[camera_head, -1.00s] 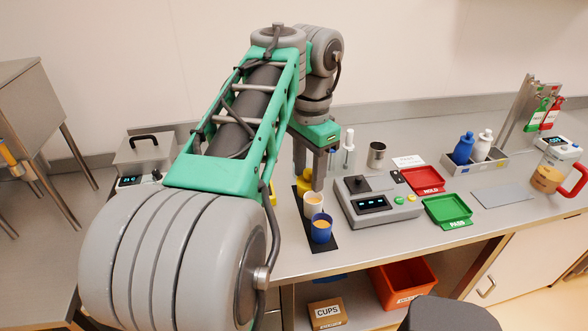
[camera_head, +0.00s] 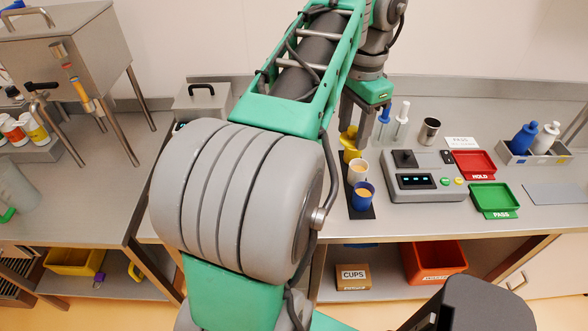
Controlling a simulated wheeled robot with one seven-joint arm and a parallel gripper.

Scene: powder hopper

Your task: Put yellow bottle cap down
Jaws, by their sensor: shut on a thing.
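My gripper (camera_head: 355,130) points down over the far end of the dark mat on the bench, its two fingers shut on a small yellow piece, the yellow bottle cap (camera_head: 348,135). The cap is small here and partly hidden by the fingers. Just below it stands a yellow cup (camera_head: 351,155) on the mat; I cannot tell whether cap and cup touch. A white cup (camera_head: 358,172) and a blue cup (camera_head: 363,195) stand in line nearer on the dark mat (camera_head: 358,213).
A grey device (camera_head: 425,183) with a display stands right of the mat, beside a red HOLD tray (camera_head: 474,163) and a green PASS tray (camera_head: 494,200). Droppers (camera_head: 402,120) and a metal cup (camera_head: 429,131) stand behind. My arm hides the bench to the left.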

